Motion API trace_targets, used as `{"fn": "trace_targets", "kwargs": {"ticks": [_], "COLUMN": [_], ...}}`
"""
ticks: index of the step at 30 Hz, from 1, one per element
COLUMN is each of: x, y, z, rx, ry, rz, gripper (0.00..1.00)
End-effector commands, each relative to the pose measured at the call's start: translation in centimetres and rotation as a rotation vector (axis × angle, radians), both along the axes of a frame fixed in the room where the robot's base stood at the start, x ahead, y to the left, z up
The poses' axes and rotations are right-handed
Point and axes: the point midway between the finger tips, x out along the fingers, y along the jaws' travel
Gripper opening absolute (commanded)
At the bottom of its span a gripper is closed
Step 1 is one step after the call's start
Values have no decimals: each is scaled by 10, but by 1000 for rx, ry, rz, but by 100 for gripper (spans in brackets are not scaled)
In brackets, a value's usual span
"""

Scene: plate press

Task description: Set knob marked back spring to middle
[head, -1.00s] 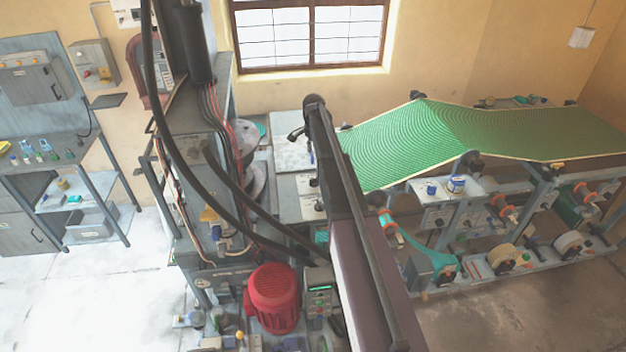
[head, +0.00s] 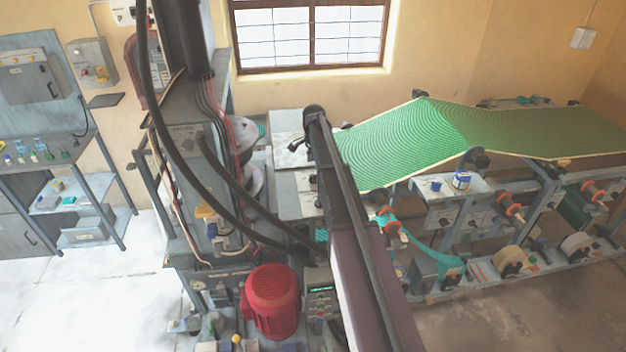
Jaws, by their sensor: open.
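My arm (head: 350,230) runs up the middle of the head view, with its dark joint (head: 314,114) beside a pale flat machine top.
A red motor (head: 272,300) and a small control box with a green display (head: 320,290) stand at the lower middle. A green patterned sheet (head: 430,140) slopes over the machine frame at right. A bench (head: 45,150) stands at left. Pale floor (head: 110,290) is clear at lower left.

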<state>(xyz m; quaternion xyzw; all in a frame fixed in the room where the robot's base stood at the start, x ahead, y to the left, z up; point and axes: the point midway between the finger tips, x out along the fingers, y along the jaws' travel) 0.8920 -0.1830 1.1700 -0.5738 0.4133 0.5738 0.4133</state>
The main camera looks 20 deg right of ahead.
Motion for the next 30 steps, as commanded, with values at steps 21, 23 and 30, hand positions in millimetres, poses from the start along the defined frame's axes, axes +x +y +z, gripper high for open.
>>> {"fn": "trace_targets", "kwargs": {"ticks": [21,23,30], "x": [0,0,0], "y": [0,0,1], "z": [-57,-60,-66], "rx": [0,0,0], "ry": [0,0,0], "rz": [0,0,1], "gripper": [53,53,53]}}
